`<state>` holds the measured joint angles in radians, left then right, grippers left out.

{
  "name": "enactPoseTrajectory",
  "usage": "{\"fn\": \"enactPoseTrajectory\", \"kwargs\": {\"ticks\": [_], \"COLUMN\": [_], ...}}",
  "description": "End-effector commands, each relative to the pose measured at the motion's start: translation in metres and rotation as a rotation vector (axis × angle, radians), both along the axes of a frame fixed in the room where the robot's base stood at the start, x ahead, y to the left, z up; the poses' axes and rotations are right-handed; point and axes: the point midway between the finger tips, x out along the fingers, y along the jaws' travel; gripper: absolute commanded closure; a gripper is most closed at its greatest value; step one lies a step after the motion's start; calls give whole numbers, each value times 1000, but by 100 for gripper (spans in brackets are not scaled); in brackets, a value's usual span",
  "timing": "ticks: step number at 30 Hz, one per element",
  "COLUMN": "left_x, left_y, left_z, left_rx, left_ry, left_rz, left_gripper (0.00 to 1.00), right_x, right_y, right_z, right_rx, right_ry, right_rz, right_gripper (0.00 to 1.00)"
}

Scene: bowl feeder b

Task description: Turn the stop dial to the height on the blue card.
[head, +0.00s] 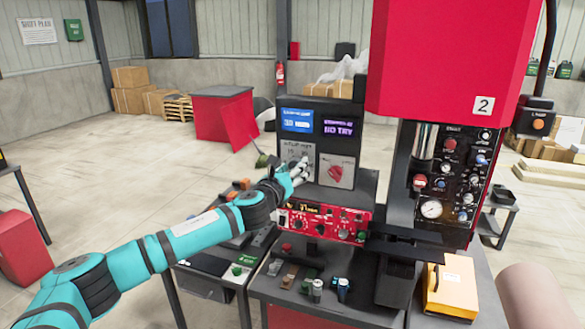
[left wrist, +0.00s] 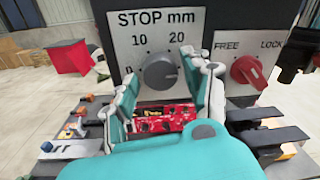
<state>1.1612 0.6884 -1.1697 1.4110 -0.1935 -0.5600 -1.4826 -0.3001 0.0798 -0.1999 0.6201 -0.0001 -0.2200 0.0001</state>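The grey round stop dial (left wrist: 160,72) sits on a plate (left wrist: 125,45) marked "STOP mm", with 10 and 20 printed above it. Its pointer direction is not clear. My left gripper (left wrist: 172,80) is open, with one finger on each side of the dial; I cannot tell whether either touches it. In the head view my left gripper (head: 297,172) covers the dial. The blue card (head: 297,120) is lit above the plate; its small text is blurred, and the number looks like 30. My right gripper is not in view.
A red FREE/LOCK knob (left wrist: 246,69) is right of the dial and a purple card (head: 338,127) is beside the blue one. A red control panel (head: 325,220) lies below. The red press head (head: 440,60) and gauge panel (head: 450,170) stand at right.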

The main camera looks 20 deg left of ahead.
Motion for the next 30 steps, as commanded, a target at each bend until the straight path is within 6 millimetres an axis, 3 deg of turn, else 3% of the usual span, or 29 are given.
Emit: {"fn": "enactPoseTrajectory", "kwargs": {"ticks": [10, 14, 30], "left_x": [-1, -10, -108], "left_y": [1, 2, 11], "left_z": [5, 4, 3], "left_rx": [-3, -3, -2], "left_ry": [-7, -6, -4], "left_rz": [1, 0, 0], "left_gripper": [41, 41, 41], "right_x": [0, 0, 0], "right_y": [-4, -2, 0], "right_z": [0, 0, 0], "right_rx": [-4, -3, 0], "right_ry": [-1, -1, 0], "right_rz": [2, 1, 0], "right_gripper": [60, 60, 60]}}
